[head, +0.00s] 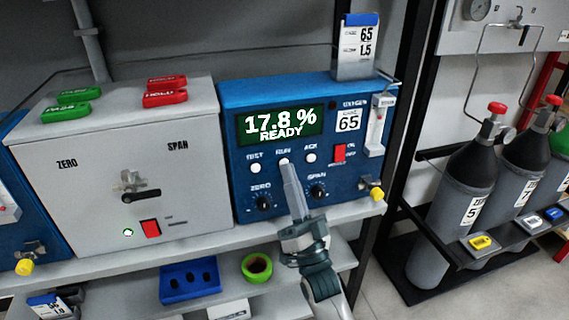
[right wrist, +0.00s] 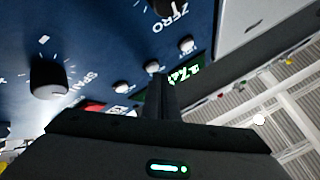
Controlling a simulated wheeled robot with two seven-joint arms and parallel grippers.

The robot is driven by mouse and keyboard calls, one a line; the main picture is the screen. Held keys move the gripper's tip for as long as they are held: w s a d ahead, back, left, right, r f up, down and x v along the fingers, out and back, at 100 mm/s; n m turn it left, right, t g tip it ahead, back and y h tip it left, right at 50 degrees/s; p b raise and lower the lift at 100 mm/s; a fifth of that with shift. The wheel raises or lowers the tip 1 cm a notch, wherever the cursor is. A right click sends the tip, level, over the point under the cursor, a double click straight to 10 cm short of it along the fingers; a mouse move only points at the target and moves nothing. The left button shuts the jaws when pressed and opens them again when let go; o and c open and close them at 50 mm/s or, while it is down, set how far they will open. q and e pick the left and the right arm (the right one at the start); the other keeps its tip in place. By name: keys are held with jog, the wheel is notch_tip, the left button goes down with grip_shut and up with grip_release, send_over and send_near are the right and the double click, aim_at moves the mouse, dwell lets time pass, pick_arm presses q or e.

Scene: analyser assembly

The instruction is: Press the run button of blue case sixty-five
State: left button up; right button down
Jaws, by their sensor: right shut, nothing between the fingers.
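The blue case (head: 230,110) marked 65 stands on the shelf; its lit display (head: 280,124) reads 17.8 % READY. Below it is a row of white buttons: TEST (head: 255,168), RUN (head: 284,161) and ACK (head: 311,158). My right gripper (head: 288,170) is shut and empty, its fingertips right at the RUN button from the front and slightly below. In the right wrist view the shut fingertips (right wrist: 158,78) lie by the RUN button (right wrist: 152,67); I cannot tell whether they touch. My left gripper is not in view.
Left of the case stands a grey ZERO/SPAN box (head: 115,170) with green and red tags on top. ZERO (head: 263,203) and SPAN (head: 318,191) knobs flank my gripper. Gas cylinders (head: 462,190) stand further right.

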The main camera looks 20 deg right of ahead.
jog(key=shift+w, duration=0.4)
dwell(0.4)
jog(key=shift+s, duration=0.15)
jog(key=shift+s+p, duration=0.3)
jog(key=shift+s, duration=0.4)
dwell(0.4)
jog(key=s+p, duration=0.1)
jog(key=s, duration=0.4)
jog(key=shift+d+p, duration=0.1)
jog(key=shift+p, duration=0.25)
jog(key=shift+f, duration=0.1)
dwell(0.4)
